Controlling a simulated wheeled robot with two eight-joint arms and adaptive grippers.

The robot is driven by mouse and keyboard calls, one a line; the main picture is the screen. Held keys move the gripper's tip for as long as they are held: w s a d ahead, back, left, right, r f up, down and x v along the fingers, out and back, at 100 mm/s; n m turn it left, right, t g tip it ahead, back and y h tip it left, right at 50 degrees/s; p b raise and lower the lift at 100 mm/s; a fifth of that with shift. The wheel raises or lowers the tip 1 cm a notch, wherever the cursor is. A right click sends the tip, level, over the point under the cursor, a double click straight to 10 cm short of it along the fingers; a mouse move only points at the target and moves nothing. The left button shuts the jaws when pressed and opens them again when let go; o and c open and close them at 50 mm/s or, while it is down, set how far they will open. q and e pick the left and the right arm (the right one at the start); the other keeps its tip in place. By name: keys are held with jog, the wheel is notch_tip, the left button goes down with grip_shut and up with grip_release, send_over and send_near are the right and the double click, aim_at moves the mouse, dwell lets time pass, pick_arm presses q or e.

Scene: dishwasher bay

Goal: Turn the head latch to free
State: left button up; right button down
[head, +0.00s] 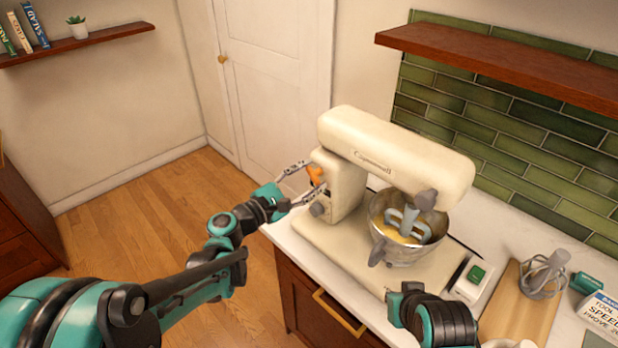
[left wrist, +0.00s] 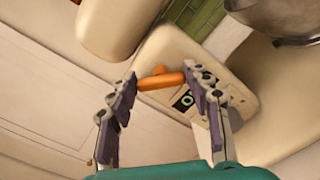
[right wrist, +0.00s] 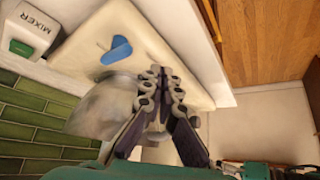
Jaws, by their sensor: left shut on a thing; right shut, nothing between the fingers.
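The cream stand mixer (head: 385,150) stands on the counter, its head level over the steel bowl (head: 402,255). The orange head latch (head: 315,175) is on the mixer's left side, near the top of its column. My left gripper (head: 311,176) has a finger on either side of the latch and is shut on it. In the left wrist view the orange latch (left wrist: 160,81) lies crosswise between the fingertips. My right gripper (right wrist: 161,75) is shut and empty in the right wrist view; its fingers are hard to see in the head view.
A green-and-white mixer switch box (head: 473,280) sits right of the mixer. Beyond it are a wooden board (head: 520,300) and a whisk attachment (head: 545,272). A wooden shelf (head: 510,65) hangs above the counter. Open floor (head: 150,220) lies to the left.

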pick_arm(q)
jog(key=m, duration=0.4)
jog(key=shift+f+m, duration=0.1)
jog(key=shift+m, duration=0.2)
jog(key=m, duration=0.4)
jog(key=shift+s+d+f+m, duration=0.1)
jog(key=shift+f+m, duration=0.05)
jog(key=shift+m, duration=0.25)
jog(key=o, duration=1.2)
jog(key=shift+c, duration=0.2)
jog(key=v, duration=1.2)
